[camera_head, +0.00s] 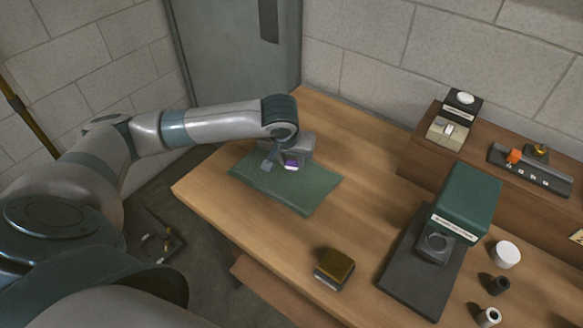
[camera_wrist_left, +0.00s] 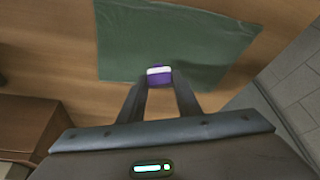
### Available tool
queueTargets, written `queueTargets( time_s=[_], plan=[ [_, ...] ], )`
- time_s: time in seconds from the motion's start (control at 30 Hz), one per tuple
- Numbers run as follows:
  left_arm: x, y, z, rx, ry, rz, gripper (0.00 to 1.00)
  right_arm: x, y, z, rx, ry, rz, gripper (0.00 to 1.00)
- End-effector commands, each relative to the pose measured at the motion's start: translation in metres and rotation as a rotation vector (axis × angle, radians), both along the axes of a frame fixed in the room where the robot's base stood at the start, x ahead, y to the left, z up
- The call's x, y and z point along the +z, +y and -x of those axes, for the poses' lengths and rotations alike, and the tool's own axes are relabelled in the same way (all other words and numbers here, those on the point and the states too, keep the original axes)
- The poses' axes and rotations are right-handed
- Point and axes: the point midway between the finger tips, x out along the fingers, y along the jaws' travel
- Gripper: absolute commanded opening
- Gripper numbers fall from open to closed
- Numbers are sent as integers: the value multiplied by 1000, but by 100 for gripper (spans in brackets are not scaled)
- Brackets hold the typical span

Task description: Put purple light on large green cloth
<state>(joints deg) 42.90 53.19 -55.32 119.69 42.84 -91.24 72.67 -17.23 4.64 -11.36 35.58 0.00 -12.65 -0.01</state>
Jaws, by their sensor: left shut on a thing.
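The purple light (camera_head: 291,164) is a small purple piece with a pale band. My left gripper (camera_head: 280,163) is shut on it, above the large green cloth (camera_head: 308,190). In the left wrist view the light (camera_wrist_left: 159,76) sits between the fingertips of the left gripper (camera_wrist_left: 160,84), over the near edge of the green cloth (camera_wrist_left: 200,45). The cloth lies flat on the wooden table at its far left. I cannot tell whether the light touches the cloth. My right gripper is not in view.
A green-and-black machine (camera_head: 465,205) stands at the right of the table (camera_head: 250,215). A yellow-brown block (camera_head: 334,266) lies near the front edge. A white cup (camera_head: 506,254) and small dark parts are at the right. A raised shelf (camera_head: 430,160) runs along the wall.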

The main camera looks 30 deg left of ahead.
Motion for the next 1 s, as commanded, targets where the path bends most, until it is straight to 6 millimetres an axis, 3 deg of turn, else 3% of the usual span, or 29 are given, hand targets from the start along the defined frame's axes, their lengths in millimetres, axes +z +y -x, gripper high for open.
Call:
queueTargets(
  time_s=[0.27, 0.6, 1.0],
  plan=[
    [-5, 0, 0, 0, 1, -1, 5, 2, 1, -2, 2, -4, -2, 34],
    [-39, 0, 1, -1, 0, -1, 5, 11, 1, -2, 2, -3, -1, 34],
    [-42, 0, 0, -1, 0, -1, 5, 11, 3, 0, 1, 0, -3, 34]
  ],
)
